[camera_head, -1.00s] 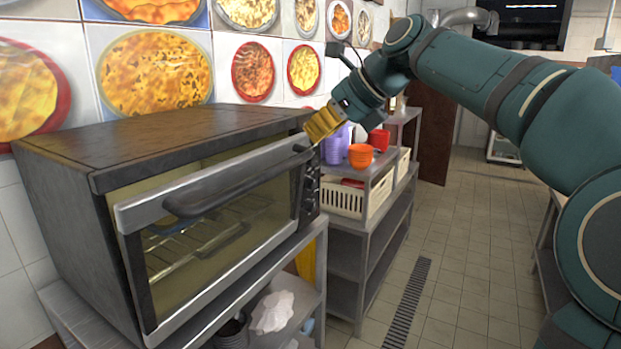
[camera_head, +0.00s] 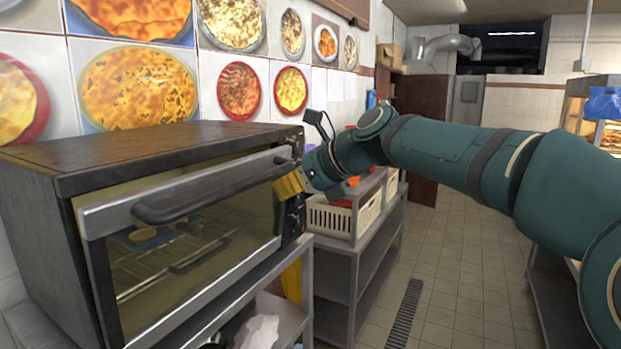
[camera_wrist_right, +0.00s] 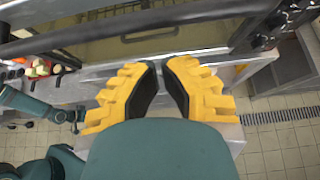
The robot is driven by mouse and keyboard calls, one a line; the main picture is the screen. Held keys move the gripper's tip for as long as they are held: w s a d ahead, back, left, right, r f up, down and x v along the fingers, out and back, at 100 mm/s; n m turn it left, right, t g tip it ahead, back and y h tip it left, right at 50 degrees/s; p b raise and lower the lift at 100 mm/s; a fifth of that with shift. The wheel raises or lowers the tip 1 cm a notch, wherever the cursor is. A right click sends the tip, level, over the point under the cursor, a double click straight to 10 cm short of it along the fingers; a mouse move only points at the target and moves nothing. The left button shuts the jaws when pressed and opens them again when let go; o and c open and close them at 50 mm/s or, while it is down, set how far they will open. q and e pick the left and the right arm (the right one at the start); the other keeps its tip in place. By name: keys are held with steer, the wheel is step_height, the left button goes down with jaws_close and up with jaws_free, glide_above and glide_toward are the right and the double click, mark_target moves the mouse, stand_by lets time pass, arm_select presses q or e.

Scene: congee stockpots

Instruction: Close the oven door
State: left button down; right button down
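The dark oven (camera_head: 150,150) stands on a grey metal stand at the left of the head view. Its glass door (camera_head: 190,245) is tilted out at the top and slightly ajar, with a narrow gap under the oven's top. A dark bar handle (camera_head: 215,190) runs along the door's upper edge. My right gripper (camera_head: 288,185) has yellow fingers at the door's upper right corner, by the handle's end; contact cannot be told. In the wrist view, its fingers (camera_wrist_right: 160,85) are slightly apart with nothing between them, and the bar crosses above them.
A grey shelf (camera_head: 340,265) with a cream basket (camera_head: 330,217) stands right of the oven. A white bag (camera_head: 258,332) lies on the stand below the door. The tiled floor (camera_head: 455,265) with a drain grate (camera_head: 404,315) is clear.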

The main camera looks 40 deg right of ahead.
arm_select(q)
steer(key=shift+r, duration=0.15)
arm_select(e)
steer(key=shift+w+a, duration=0.35)
steer(key=shift+w, duration=0.45)
steer(key=shift+w+a, duration=0.3)
steer(key=shift+w, duration=0.5)
